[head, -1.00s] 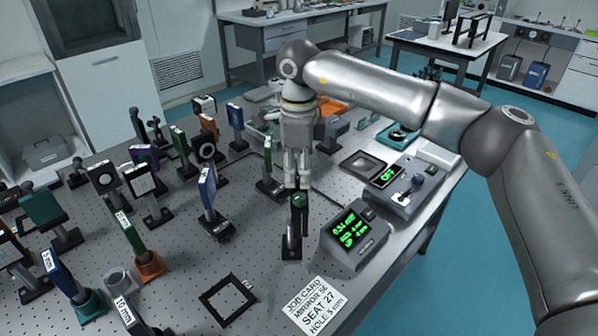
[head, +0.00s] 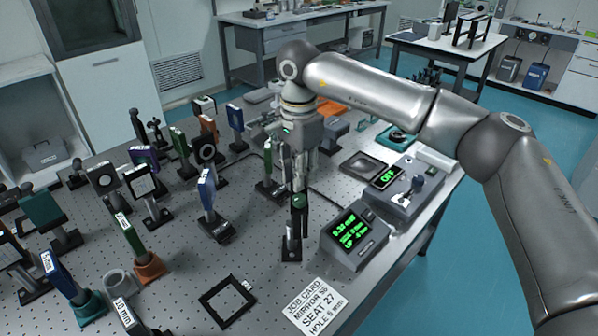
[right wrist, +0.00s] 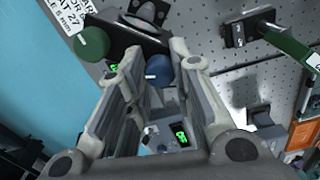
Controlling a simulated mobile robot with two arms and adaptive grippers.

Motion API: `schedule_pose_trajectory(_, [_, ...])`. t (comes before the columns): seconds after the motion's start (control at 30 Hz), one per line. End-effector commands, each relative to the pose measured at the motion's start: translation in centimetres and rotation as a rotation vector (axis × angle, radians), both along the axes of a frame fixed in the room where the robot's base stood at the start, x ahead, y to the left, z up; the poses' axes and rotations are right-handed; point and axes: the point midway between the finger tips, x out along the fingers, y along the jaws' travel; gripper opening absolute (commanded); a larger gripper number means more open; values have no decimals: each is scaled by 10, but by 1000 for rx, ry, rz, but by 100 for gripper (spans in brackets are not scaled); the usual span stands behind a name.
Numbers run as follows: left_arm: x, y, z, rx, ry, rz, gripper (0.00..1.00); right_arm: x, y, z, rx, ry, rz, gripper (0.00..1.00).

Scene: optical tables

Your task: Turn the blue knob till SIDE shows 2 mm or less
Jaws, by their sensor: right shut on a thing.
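The blue knob (right wrist: 158,68) shows in the right wrist view between the fingertips of my right gripper (right wrist: 157,62), which is shut on it. In the head view my right gripper (head: 299,185) points down behind the top of a small dark mount (head: 292,235), and the blue knob is hidden there. A green knob (right wrist: 90,42) sits on the same mount, left of the fingers in the wrist view. The readout box (head: 354,238) stands right of the mount with lit green lines. Its SIDE line is too small to read surely. My left gripper is not in view.
Several posted optics crowd the table to the left, such as a blue-framed one (head: 208,195). A job card (head: 316,305) lies in front, beside a flat black frame (head: 228,300). A grey control box with an OFF display (head: 386,177) stands at the right.

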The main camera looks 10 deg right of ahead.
Motion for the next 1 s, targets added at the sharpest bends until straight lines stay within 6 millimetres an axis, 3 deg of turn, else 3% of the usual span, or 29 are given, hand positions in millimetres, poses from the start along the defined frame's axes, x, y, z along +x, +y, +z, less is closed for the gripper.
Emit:
schedule_pose_trajectory(0.6, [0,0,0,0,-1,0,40,0,1,1,2,-2,46,0])
schedule_pose_trajectory(0.63, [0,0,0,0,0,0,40,0,1,1,2,-2,46,23])
schedule_pose_trajectory(0.8, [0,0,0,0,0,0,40,0,0,1,2,-1,45,45])
schedule_pose_trajectory(1.0, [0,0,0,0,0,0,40,0,0,0,0,-1,45,45])
